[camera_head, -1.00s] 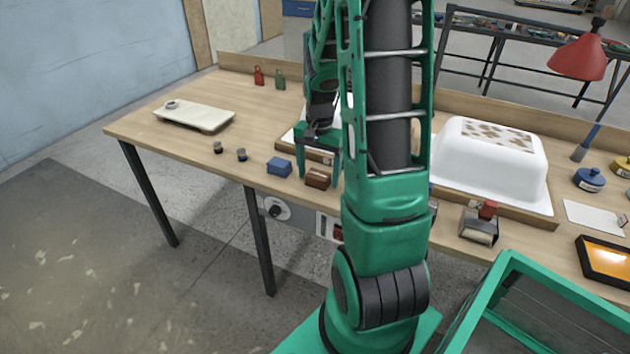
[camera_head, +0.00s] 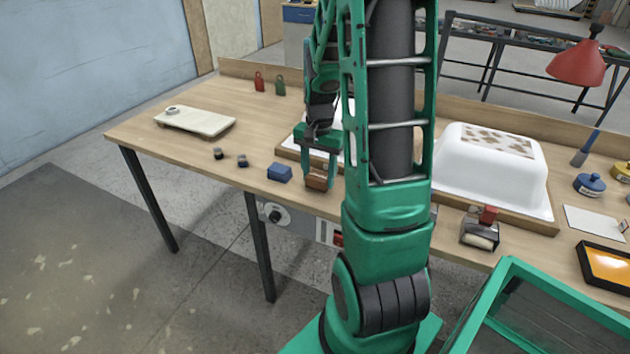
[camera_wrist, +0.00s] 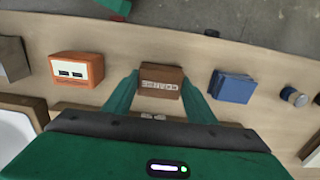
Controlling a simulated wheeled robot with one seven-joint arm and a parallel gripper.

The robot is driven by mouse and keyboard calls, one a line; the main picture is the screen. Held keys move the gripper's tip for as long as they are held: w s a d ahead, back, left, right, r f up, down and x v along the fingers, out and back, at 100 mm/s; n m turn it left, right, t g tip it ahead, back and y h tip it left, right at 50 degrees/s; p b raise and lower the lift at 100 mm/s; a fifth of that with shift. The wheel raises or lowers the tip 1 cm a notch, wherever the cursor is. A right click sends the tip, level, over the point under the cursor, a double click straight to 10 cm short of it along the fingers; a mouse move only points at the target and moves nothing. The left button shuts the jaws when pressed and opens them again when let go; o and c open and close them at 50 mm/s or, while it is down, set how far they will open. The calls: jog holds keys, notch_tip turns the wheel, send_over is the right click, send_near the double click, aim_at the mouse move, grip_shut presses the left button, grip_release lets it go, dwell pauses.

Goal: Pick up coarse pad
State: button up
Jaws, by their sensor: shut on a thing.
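A small brown block (camera_head: 316,183), which I take to be the coarse pad, is near the front edge of the workbench. In the wrist view the brown block (camera_wrist: 160,82) carries a pale label too small to read. My gripper (camera_head: 319,178) points down over the block, its two green fingers shut on the block's sides. The wrist view shows the gripper (camera_wrist: 160,92) with one finger at each side of the block. The block appears at bench level; I cannot tell whether it is clear of the surface.
A blue block (camera_head: 279,172) lies just left of the brown one, with small dark cylinders (camera_head: 242,160) further left. An orange box (camera_wrist: 76,68) stands on the other side. A white upturned tub shell (camera_head: 492,175) sits at right. The left bench is mostly clear.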

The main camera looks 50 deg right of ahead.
aim_at(317, 177)
jog(key=r, duration=0.3)
jog(key=shift+a, duration=0.4)
jog(key=s+a+r, duration=0.4)
jog(key=a+r, duration=0.2)
jog(key=a, duration=0.4)
jog(key=shift+r, duration=0.25)
jog(key=shift+s, duration=0.1)
